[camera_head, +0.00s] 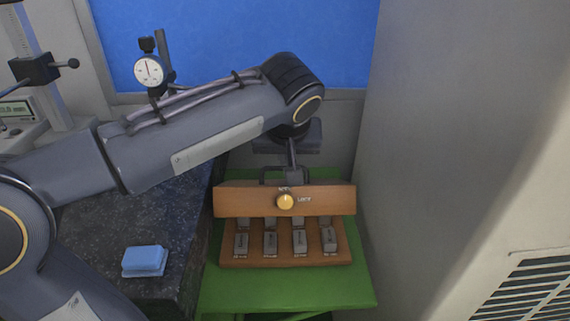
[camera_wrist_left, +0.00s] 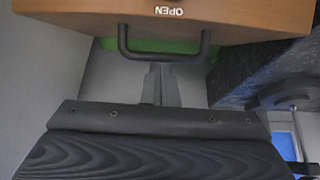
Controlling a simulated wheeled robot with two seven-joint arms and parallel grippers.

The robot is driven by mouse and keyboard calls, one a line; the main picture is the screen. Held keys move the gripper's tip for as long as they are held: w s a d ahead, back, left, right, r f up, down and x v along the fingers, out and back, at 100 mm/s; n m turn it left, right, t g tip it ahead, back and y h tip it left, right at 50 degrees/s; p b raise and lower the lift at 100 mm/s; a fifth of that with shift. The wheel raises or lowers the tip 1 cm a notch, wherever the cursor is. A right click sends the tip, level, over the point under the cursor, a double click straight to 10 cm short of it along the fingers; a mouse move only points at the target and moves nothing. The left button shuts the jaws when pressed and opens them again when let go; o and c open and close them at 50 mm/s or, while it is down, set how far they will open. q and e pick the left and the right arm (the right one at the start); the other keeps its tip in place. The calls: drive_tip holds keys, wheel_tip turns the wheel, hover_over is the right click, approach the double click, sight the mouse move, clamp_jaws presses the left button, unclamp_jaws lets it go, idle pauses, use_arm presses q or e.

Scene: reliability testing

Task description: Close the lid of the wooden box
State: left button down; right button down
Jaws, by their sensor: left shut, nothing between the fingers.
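The wooden box (camera_head: 285,257) sits on a green surface, its lid (camera_head: 240,201) raised at the back and bearing a round yellow knob (camera_head: 286,202). Several grey blocks (camera_head: 299,241) stand in the box. The lid's dark handle (camera_head: 267,174) is on its far side. In the left wrist view the lid (camera_wrist_left: 230,18) reads "OPEN" upside down beside the handle (camera_wrist_left: 123,42). My left gripper (camera_head: 292,171) is behind the lid, its fingers shut and empty. The fingertips (camera_wrist_left: 160,68) overlap the handle's bar in the picture; I cannot tell whether they touch. My right gripper is out of view.
A dark stone bench (camera_head: 105,225) with a light blue block (camera_head: 145,261) stands left of the green table (camera_head: 285,292). A large grey cabinet (camera_head: 450,150) rises close on the right. A dial gauge (camera_head: 149,71) shows behind my left arm.

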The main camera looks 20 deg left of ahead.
sight(287, 212)
use_arm(q)
drive_tip(key=shift+s+d+f+t+y+b, duration=0.6)
drive_tip(key=shift+s+f+t+b, duration=0.7)
drive_tip(key=shift+b, duration=1.6)
drive_tip(key=shift+s+d+f+t+y+b, duration=0.4)
drive_tip(key=shift+s+d+f+t+b, duration=0.8)
drive_tip(key=shift+b, duration=1.75)
drive_tip(key=shift+s+d+f+t+y+b, duration=0.25)
drive_tip(key=shift+s+f+t+y+b, duration=0.3)
drive_tip(key=shift+s+f+b, duration=1.6)
drive_tip(key=shift+w+r+b, duration=0.25)
drive_tip(key=shift+r+b, duration=0.1)
drive_tip(key=shift+r, duration=0.25)
drive_tip(key=shift+w+r+b, duration=0.2)
drive_tip(key=shift+r+b, duration=0.15)
drive_tip(key=shift+r, duration=0.2)
